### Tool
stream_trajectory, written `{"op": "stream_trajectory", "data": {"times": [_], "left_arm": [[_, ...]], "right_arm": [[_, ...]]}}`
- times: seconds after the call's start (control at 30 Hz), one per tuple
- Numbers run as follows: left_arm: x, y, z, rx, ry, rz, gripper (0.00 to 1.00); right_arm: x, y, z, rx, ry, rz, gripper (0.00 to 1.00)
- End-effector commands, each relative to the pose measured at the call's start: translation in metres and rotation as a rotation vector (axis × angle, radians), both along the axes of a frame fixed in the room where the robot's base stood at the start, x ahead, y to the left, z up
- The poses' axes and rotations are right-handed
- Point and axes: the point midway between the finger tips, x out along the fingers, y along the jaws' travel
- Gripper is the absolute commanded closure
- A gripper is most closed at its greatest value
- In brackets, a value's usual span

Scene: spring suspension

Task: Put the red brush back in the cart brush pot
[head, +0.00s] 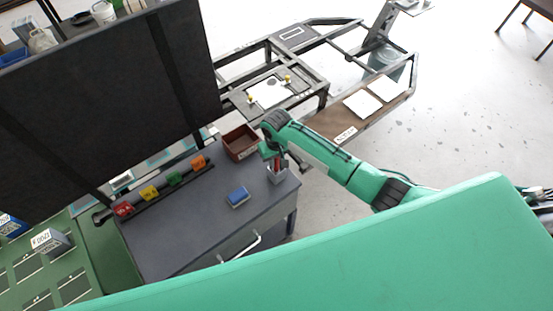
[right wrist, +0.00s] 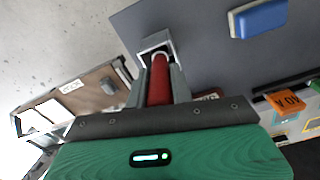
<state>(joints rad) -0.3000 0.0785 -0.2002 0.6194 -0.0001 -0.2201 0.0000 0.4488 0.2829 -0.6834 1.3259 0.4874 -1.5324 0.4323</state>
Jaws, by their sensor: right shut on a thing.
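The red brush (right wrist: 159,82) is between the fingers of my right gripper (right wrist: 160,75), which is shut on it. In the head view the right gripper (head: 273,158) is just above the grey brush pot (head: 277,176) at the right corner of the cart top. The pot also shows in the right wrist view (right wrist: 154,41), with the far end of the brush at its mouth. I cannot tell how deep the brush is in the pot. A bit of the red brush shows beside the gripper in the head view (head: 283,162). My left gripper is not in view.
The grey cart top (head: 190,225) holds a blue block (head: 238,197), a dark red bin (head: 240,143) behind the pot and a row of coloured clips (head: 150,193) along its back edge. A metal frame (head: 325,97) stands beyond. The cart top's front middle is clear.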

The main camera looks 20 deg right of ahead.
Motion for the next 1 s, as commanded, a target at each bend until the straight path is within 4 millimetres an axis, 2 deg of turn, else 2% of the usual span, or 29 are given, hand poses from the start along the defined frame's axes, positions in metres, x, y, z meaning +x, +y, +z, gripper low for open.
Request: {"op": "stream_trajectory", "data": {"times": [0.1,0.13,0.23,0.5,0.67,0.77,1.0], "left_arm": [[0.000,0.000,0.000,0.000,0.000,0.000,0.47],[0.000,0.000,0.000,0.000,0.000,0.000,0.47],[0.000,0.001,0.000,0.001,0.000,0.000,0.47],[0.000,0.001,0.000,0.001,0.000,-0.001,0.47],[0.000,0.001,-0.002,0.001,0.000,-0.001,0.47],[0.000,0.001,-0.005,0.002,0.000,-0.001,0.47],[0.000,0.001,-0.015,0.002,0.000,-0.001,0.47]], "right_arm": [[0.000,0.000,-0.003,0.000,0.000,0.000,1.00],[0.000,0.000,-0.002,0.000,0.000,0.000,0.73],[0.000,0.000,-0.002,0.000,0.000,0.000,0.55],[0.000,0.000,-0.001,0.000,0.000,0.000,0.55],[0.001,0.000,0.009,0.001,-0.002,0.000,0.55],[0.001,0.000,0.025,0.001,-0.004,-0.001,0.55],[0.002,0.000,0.078,0.003,-0.005,-0.001,0.55]]}}
